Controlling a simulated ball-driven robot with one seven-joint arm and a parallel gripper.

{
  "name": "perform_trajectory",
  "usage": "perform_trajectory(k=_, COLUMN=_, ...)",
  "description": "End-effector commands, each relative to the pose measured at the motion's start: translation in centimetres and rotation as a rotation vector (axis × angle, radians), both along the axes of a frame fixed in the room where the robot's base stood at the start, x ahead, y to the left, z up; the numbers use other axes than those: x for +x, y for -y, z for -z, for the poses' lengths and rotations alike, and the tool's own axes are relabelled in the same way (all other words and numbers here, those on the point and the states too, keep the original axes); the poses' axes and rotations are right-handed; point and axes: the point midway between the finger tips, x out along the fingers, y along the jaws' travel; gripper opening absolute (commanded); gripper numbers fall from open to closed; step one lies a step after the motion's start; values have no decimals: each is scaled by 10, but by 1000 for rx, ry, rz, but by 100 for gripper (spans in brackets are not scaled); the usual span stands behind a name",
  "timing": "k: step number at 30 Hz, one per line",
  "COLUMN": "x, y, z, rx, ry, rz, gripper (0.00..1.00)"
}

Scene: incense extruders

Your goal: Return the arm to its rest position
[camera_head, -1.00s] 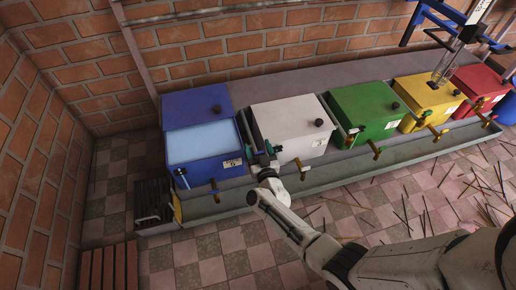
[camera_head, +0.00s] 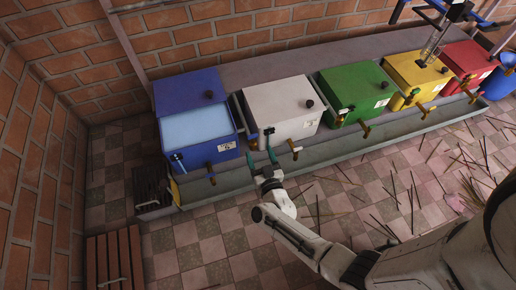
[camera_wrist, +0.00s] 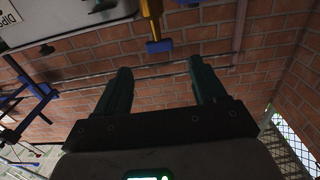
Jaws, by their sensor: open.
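My gripper (camera_head: 261,160) is in front of the white box (camera_head: 283,105), at the front edge of the long bench. Its two dark green fingers point up toward the boxes and stand apart with nothing between them. In the wrist view my gripper (camera_wrist: 156,88) is open and empty, with brick wall beyond. A brass tap with a blue handle (camera_wrist: 159,46) hangs ahead, beyond the gap between the fingers. My arm reaches in from the lower right of the head view.
A blue box (camera_head: 195,133) with its lid slid back stands left of the white one. Green (camera_head: 353,93), yellow (camera_head: 417,76) and red (camera_head: 468,62) boxes stand to the right. Thin sticks (camera_head: 392,195) litter the tiled floor. A slatted wooden piece (camera_head: 114,258) lies at lower left.

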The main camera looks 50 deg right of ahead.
Motion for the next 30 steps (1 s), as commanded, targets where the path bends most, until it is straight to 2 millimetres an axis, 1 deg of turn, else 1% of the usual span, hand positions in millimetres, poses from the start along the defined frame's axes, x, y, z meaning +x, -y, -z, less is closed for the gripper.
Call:
perform_trajectory(k=17, x=0, y=0, z=0, rx=0, ry=0, rz=0, gripper=70)
perform_trajectory(k=20, x=5, y=-5, z=-1, rx=13, ry=-4, rz=-28, gripper=70)
perform_trajectory(k=23, x=17, y=-21, z=-4, rx=51, ry=-31, rz=-117, gripper=70)
perform_trajectory(k=27, x=37, y=-57, z=-11, rx=131, ry=-114, rz=-305, gripper=70)
perform_trajectory(k=30, x=42, y=-83, z=-16, rx=181, ry=-201, rz=-434, gripper=70)
